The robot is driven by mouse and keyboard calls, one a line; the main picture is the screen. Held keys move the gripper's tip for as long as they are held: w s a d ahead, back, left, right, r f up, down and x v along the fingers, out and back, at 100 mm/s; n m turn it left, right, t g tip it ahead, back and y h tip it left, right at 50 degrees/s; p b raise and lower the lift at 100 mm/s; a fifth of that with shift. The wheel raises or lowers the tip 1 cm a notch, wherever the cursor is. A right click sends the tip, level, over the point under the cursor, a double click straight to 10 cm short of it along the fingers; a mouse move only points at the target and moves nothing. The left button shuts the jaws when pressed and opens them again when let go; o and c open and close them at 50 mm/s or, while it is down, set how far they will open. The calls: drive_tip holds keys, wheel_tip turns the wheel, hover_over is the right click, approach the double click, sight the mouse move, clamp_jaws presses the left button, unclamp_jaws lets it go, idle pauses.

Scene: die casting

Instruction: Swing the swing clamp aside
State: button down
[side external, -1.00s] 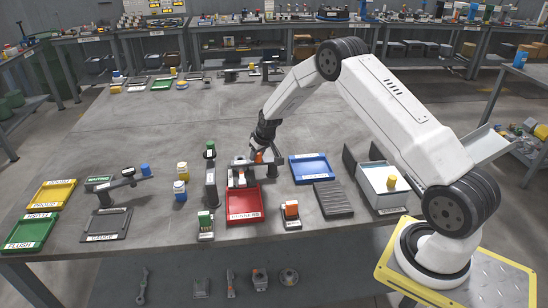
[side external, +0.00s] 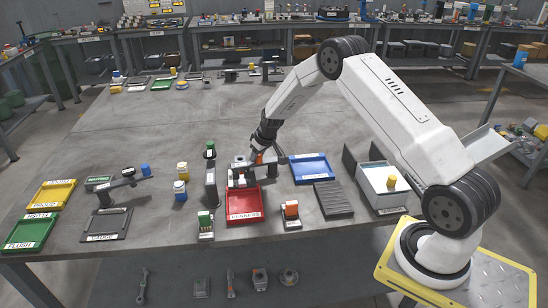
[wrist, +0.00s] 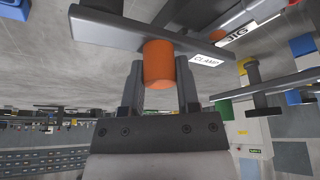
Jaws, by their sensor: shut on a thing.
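The swing clamp is a dark grey bar (wrist: 115,30) with a white CLAMP label, seen large across the top of the wrist view. An orange cylindrical knob (wrist: 159,64) projects from the bar. My gripper (wrist: 160,85) has its two dark fingers on either side of the knob and is shut on it. In the side external view my gripper (side external: 262,146) points down at the small grey fixture (side external: 239,163) behind the red tray. The orange knob (side external: 259,158) shows only as a small patch there, and the clamp bar is mostly hidden.
The red RUNNERS tray (side external: 243,216) lies just in front of the fixture. A dark upright post (side external: 211,188) stands to its left. A blue tray (side external: 309,179) and a dark ribbed pad (side external: 333,200) lie to the right. The table behind is largely clear.

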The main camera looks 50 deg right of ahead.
drive_tip(key=shift+s+a+n+y, duration=0.2)
drive_tip(key=shift+s+n+y, duration=0.2)
drive_tip(key=shift+n, duration=0.6)
drive_tip(key=shift+s+a+n+y, duration=0.15)
drive_tip(key=shift+s+n+y, duration=0.25)
drive_tip(key=shift+n, duration=0.6)
drive_tip(key=s+n, duration=0.1)
drive_tip(key=n, duration=0.1)
drive_tip(key=n+y, duration=0.1)
drive_tip(key=n, duration=0.1)
drive_tip(key=shift+s+a+g+y, duration=0.15)
drive_tip(key=shift+s+g+y, duration=0.15)
drive_tip(key=shift+s+g, duration=0.1)
drive_tip(key=n, duration=0.1)
drive_tip(key=s+n+g, duration=0.1)
drive_tip(key=n, duration=0.1)
drive_tip(key=s+n+y, duration=0.1)
drive_tip(key=shift+d+n, duration=0.25)
drive_tip(key=shift+n, duration=0.15)
drive_tip(key=shift+s+d+n+g+y, duration=0.15)
drive_tip(key=shift+s+n+g, duration=0.15)
drive_tip(key=shift+n, duration=0.35)
drive_tip(key=shift+s+d+n+g+y, duration=0.1)
drive_tip(key=shift+s+d+n+g, duration=0.2)
drive_tip(key=shift+n, duration=0.4)
drive_tip(key=shift+s+d+n+g+y, duration=0.1)
drive_tip(key=shift+n+g, duration=0.3)
drive_tip(key=shift+n, duration=0.25)
